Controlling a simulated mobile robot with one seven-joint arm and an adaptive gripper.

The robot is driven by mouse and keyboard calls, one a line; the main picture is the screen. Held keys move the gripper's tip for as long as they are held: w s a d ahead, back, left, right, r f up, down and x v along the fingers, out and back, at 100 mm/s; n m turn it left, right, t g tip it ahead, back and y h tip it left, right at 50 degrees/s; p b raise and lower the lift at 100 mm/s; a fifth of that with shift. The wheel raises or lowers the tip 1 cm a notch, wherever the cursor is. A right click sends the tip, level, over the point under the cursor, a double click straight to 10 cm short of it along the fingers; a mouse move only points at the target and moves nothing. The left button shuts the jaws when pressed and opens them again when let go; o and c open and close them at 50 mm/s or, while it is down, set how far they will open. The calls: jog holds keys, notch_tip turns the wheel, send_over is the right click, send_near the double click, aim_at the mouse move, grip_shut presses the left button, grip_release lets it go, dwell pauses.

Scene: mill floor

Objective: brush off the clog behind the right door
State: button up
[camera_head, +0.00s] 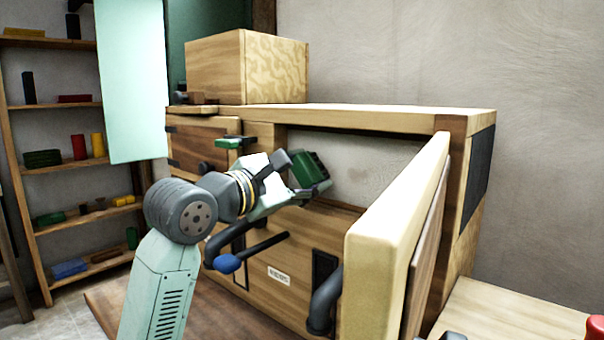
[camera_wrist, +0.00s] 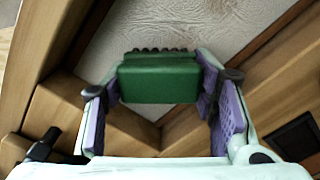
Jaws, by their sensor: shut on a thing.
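The right door (camera_head: 400,225) of the wooden machine stands open, swung out toward me. Behind it a pale, fine-textured panel (camera_head: 365,165) shows in the opening; it also fills the top of the wrist view (camera_wrist: 115,30). My gripper (camera_head: 300,182) is at the opening, shut on a green brush (camera_head: 308,166). In the wrist view the green brush (camera_wrist: 158,82) sits between the purple finger pads, its dark bristles pointing toward the panel. I cannot tell whether they touch it. No clog can be made out. The left door (camera_head: 195,145) looks shut.
The open door's thick edge stands close to the right of my arm. A lever with a blue knob (camera_head: 228,263) and a dark pipe (camera_head: 325,300) stick out below the opening. A wooden box (camera_head: 215,72) stands on top. A shelf (camera_head: 75,164) is at left, a pale bench (camera_head: 510,318) at lower right.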

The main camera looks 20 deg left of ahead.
jog(key=shift+s+d+f+b, duration=0.1)
jog(key=shift+s+d+b, duration=0.15)
jog(key=shift+d, duration=0.2)
jog(key=shift+s+d+b, duration=0.15)
jog(key=shift+d+b, duration=0.1)
jog(key=shift+d, duration=0.15)
jog(key=shift+s+d, duration=0.3)
jog(key=shift+d, duration=0.45)
jog(key=shift+s+d+b, duration=0.2)
jog(key=shift+d+b, duration=0.2)
jog(key=shift+d, duration=0.25)
jog(key=shift+s+d+b, duration=0.15)
jog(key=shift+d+b, duration=0.25)
jog(key=shift+d, duration=0.25)
jog(key=shift+s+d+b, duration=0.45)
jog(key=shift+d+b, duration=0.05)
jog(key=shift+d, duration=0.7)
jog(key=shift+s+d+b, duration=0.4)
jog(key=shift+d+b, duration=0.1)
jog(key=shift+d, duration=0.7)
jog(key=shift+s+d+b, duration=0.45)
jog(key=shift+d+b, duration=0.05)
jog(key=shift+d, duration=0.7)
